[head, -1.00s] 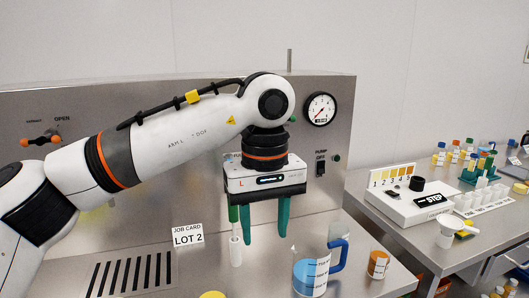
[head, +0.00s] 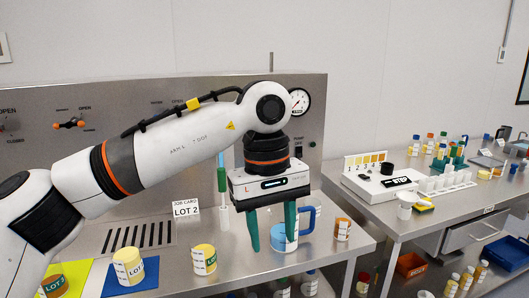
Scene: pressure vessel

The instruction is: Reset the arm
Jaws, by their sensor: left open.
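My left arm comes in from the left across the steel panel. My left gripper (head: 270,240) points down with two green fingers spread apart and nothing between them. It hangs in front of the blue-handled beaker (head: 290,238) with blue liquid and partly hides it. The right gripper is not in view.
A LOT 2 job card (head: 186,209) stands by a slotted grate (head: 140,236). Yellow-lidded jars (head: 204,260) line the front, one on a blue mat (head: 112,283). A white tube (head: 224,218) and a small orange-capped jar (head: 342,230) flank the gripper. A side bench (head: 395,225) is at right.

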